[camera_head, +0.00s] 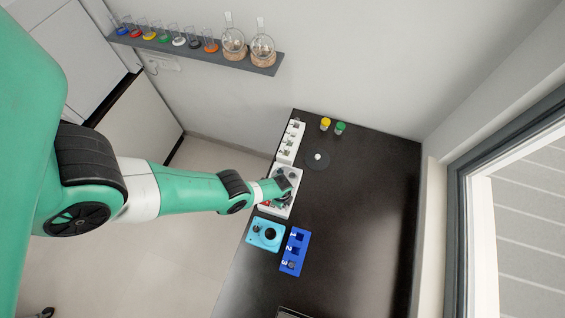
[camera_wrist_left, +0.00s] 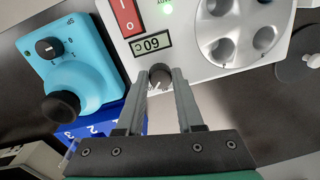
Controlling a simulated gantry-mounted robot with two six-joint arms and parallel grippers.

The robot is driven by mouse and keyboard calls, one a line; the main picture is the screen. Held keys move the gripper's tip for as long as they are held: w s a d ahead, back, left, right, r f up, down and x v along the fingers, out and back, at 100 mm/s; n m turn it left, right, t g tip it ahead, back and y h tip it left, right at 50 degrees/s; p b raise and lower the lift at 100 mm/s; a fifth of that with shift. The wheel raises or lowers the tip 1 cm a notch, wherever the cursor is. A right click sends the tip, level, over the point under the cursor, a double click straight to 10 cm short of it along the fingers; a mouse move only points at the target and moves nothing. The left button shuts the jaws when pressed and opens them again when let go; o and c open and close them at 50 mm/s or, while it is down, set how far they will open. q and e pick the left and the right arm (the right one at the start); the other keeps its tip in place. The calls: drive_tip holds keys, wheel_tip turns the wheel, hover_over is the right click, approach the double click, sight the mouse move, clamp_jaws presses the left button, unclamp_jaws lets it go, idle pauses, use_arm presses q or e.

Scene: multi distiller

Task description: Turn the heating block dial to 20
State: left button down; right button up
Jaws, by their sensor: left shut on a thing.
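The heating block is a white device (camera_head: 276,211) at the table's left edge in the head view, partly hidden by my left arm. In the left wrist view its white top (camera_wrist_left: 196,52) carries a red switch (camera_wrist_left: 126,16), a lit green light (camera_wrist_left: 166,9) and a small display (camera_wrist_left: 152,43). The display is seen upside down and seems to read 60. Below the display is the black dial (camera_wrist_left: 160,72). My left gripper (camera_wrist_left: 160,78) is shut on this dial, one finger on each side. My right gripper is in neither view.
A blue device with black knobs (camera_wrist_left: 72,62) stands beside the heating block. A blue numbered rack (camera_head: 294,251) is near it. A grey disc (camera_head: 317,162), yellow (camera_head: 325,124) and green (camera_head: 340,128) capped containers stand farther back. The table's right side is clear.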

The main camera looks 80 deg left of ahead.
use_arm(q)
drive_tip(key=shift+n, duration=0.3)
drive_tip(key=n, duration=0.4)
drive_tip(key=shift+b, duration=0.4)
drive_tip(key=n, duration=0.4)
drive_tip(key=shift+n+b, duration=0.4)
drive_tip(key=n, duration=0.4)
drive_tip(key=shift+w+d+n+g, duration=0.1)
drive_tip(key=shift+n+g, duration=0.2)
drive_tip(key=shift+n, duration=1.9)
drive_tip(key=c, duration=0.5)
unclamp_jaws()
drive_tip(key=shift+c, duration=0.2)
